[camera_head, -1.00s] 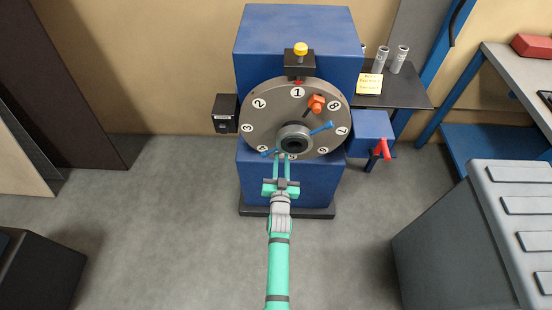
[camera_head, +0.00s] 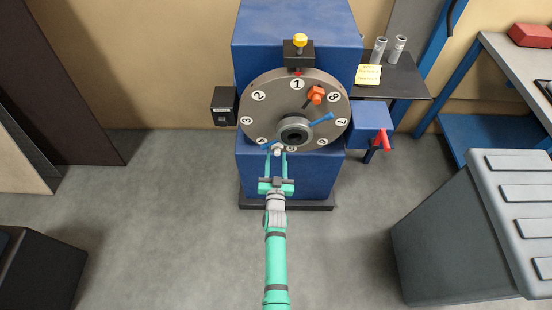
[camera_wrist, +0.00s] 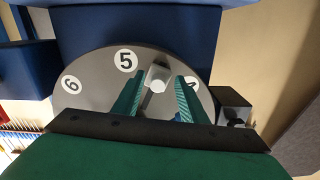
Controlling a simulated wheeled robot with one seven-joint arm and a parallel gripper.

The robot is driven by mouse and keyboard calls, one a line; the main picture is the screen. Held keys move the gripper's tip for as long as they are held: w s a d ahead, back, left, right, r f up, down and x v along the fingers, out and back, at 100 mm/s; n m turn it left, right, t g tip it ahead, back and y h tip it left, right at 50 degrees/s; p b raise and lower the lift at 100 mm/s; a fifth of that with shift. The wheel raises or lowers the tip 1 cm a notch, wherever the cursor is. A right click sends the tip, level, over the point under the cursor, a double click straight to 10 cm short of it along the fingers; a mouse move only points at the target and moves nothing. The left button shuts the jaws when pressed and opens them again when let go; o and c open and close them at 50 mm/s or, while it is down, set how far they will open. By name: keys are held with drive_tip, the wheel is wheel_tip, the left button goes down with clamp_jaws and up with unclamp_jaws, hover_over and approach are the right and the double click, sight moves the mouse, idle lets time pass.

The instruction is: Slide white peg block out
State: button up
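The white peg block (camera_head: 278,150) sits low on the face of the grey numbered dial (camera_head: 258,112), between the 4 and 5 marks. In the wrist view the block lies between the fingertips, nearer the left finger, with a gap on the right. I cannot tell whether the left finger touches it.
A red handle (camera_head: 384,140) is at the right and a black box (camera_head: 224,106) at the left. The floor in front is clear.

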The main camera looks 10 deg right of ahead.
drive_tip(key=shift+d+r, duration=0.1)
drive_tip(key=s+a, duration=0.1)
drive_tip(key=s, duration=0.9)
drive_tip(key=shift+s+a, duration=0.35)
drive_tip(key=s+a+r+n+g+y, duration=0.1)
drive_tip(key=s+a, duration=0.2)
drive_tip(key=s, duration=0.8)
drive_tip(key=s+a+r, duration=0.2)
drive_tip(key=s+a, duration=0.1)
drive_tip(key=s, duration=0.7)
drive_tip(key=s+a+r+n+g+y, duration=0.1)
drive_tip(key=s+r+n, duration=0.1)
drive_tip(key=s+r, duration=1)
drive_tip(key=s, duration=0.3)
drive_tip(key=shift+s+r+y, duration=0.35)
drive_tip(key=shift+r+y, duration=0.05)
drive_tip(key=shift+o, duration=0.3)
drive_tip(key=shift+a, duration=0.1)
idle(1.5)
